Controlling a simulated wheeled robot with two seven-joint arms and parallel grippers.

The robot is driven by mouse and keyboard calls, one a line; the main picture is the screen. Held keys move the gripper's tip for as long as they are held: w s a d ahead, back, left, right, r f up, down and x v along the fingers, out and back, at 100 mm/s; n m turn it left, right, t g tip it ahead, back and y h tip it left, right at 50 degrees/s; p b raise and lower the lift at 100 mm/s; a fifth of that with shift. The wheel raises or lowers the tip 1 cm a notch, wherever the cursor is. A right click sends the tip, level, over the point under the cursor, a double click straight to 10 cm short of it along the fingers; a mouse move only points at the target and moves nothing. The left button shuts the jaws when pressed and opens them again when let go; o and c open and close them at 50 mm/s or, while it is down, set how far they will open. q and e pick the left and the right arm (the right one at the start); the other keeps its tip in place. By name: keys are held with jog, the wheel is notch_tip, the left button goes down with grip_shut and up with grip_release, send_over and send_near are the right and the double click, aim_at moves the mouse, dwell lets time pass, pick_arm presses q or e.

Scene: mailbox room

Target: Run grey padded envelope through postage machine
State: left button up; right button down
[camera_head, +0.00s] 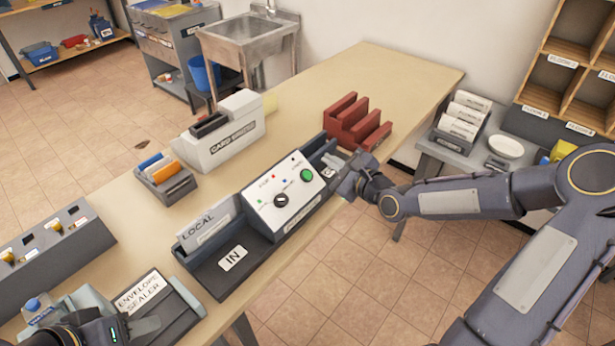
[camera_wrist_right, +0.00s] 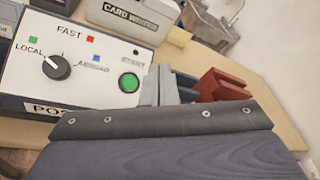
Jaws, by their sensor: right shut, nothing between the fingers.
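The white postage machine (camera_head: 285,196) stands at the table's front edge, with a dial and a green button (camera_head: 306,175). In the right wrist view the dial (camera_wrist_right: 56,67) points up-left toward LOCAL. A grey upright piece marked LOCAL (camera_head: 208,226) stands at the back of the IN tray (camera_head: 234,258); I cannot tell whether it is the padded envelope. My right gripper (camera_head: 345,178) is shut and empty at the machine's right end; its fingers (camera_wrist_right: 160,86) show just right of the button. My left gripper (camera_head: 88,330) is at bottom left, its fingers not discernible.
The envelope sealer (camera_head: 145,300) lies beside the left gripper. The far right of the table (camera_head: 410,85) is clear.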

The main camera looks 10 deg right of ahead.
aim_at(307, 175)
jog(key=w+f+b, duration=0.1)
jog(key=f+b, duration=0.1)
jog(key=w+a+f+b, duration=0.1)
jog(key=f+b, duration=0.1)
jog(key=w+a+f+b, duration=0.1)
jog(key=f+b, duration=0.1)
jog(key=shift+a, duration=0.2)
jog(key=shift+w+a+f+b, duration=0.2)
jog(key=shift+w+f+b, duration=0.2)
jog(key=shift+b, duration=0.1)
dwell(1.4)
jog(key=shift+w+a+f+b, duration=0.1)
jog(key=shift+a+f+b, duration=0.05)
jog(key=shift+f+b, duration=0.25)
